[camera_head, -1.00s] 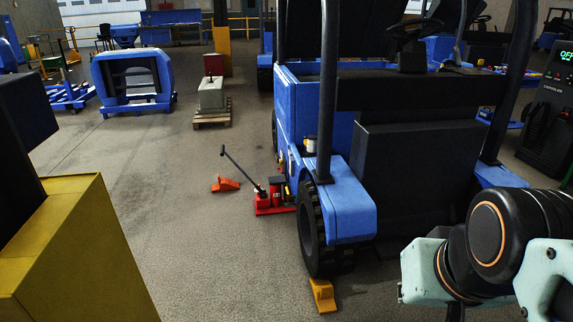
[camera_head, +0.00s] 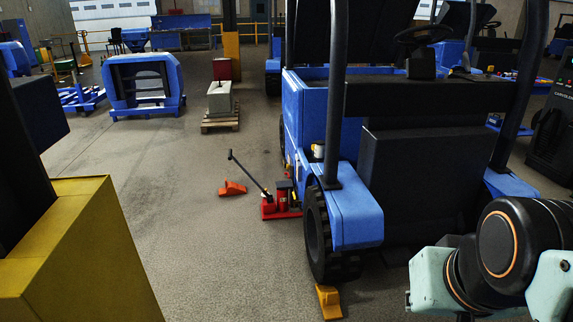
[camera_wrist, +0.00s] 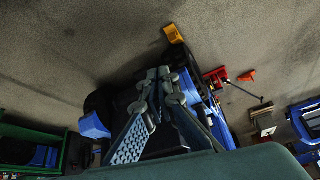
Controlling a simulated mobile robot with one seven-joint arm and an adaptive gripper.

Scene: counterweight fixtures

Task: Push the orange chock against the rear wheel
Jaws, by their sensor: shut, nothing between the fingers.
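An orange chock (camera_head: 232,188) lies on the open floor left of the red jack, apart from any wheel; it also shows in the wrist view (camera_wrist: 247,76). A yellow-orange chock (camera_head: 328,300) lies on the floor at the near side of the blue forklift's wheel (camera_head: 318,240); it also shows in the wrist view (camera_wrist: 173,33). I cannot tell if it touches the tyre. My gripper (camera_wrist: 158,76) is shut and empty in the wrist view, over the forklift's dark body in the picture. The head view shows my arm at lower right, without the fingers.
The red jack (camera_head: 281,203) with its long handle stands beside the blue forklift (camera_head: 357,215). A yellow block (camera_head: 85,260) fills the near left. A pallet with a grey weight (camera_head: 220,100) stands farther back. The floor between is clear.

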